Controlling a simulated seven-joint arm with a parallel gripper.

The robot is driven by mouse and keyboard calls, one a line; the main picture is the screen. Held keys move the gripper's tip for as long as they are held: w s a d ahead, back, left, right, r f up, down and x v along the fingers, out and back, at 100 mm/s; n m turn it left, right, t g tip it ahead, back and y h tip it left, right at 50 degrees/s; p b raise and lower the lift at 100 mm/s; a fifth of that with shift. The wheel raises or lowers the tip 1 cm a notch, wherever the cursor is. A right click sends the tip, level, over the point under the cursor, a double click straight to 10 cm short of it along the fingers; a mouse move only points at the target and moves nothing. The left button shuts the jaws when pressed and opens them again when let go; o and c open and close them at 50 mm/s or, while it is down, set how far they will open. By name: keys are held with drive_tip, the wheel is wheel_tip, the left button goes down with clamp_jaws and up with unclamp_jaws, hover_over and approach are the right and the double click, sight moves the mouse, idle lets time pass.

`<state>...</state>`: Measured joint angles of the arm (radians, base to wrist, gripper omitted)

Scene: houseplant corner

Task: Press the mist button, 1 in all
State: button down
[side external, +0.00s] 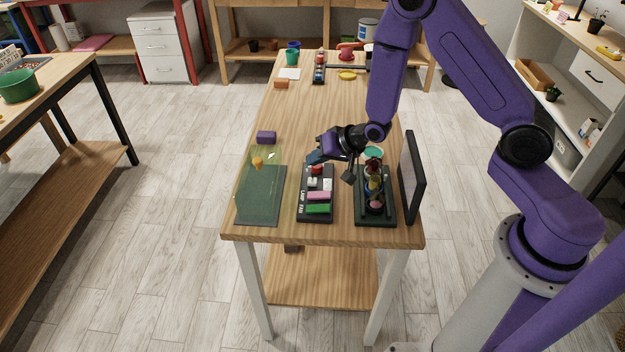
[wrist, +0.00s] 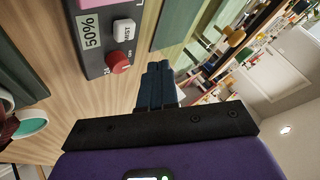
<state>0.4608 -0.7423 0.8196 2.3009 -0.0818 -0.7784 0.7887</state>
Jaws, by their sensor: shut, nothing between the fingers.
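The control panel (side external: 315,215) is a dark grey box on the table, with pink and green buttons at its near end. The mist button (wrist: 124,30) is white and labelled MIST in the wrist view, beside a 50% display (wrist: 90,32). In the side view, the mist button (side external: 312,183) is the left of two small white parts. A red knob (wrist: 119,63) sits at the panel's far end. My gripper (side external: 313,158) is shut and empty by that end, beyond the knob. Its fingertips (wrist: 157,70) show together beside the panel, apart from the mist button.
A dark green mat (side external: 258,210) lies left of the panel, with an orange item (side external: 257,162) above it. A purple block (side external: 266,137) is behind. Right of the panel are a dark base (side external: 375,220) bearing coloured pieces and an upright black screen (side external: 413,178).

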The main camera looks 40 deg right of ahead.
sight(316, 181)
drive_tip(key=shift+f, duration=1.75)
drive_tip(key=shift+f, duration=0.95)
idle(1.5)
drive_tip(key=shift+r, duration=0.95)
drive_tip(key=shift+r, duration=0.1)
drive_tip(key=shift+r, duration=2.4)
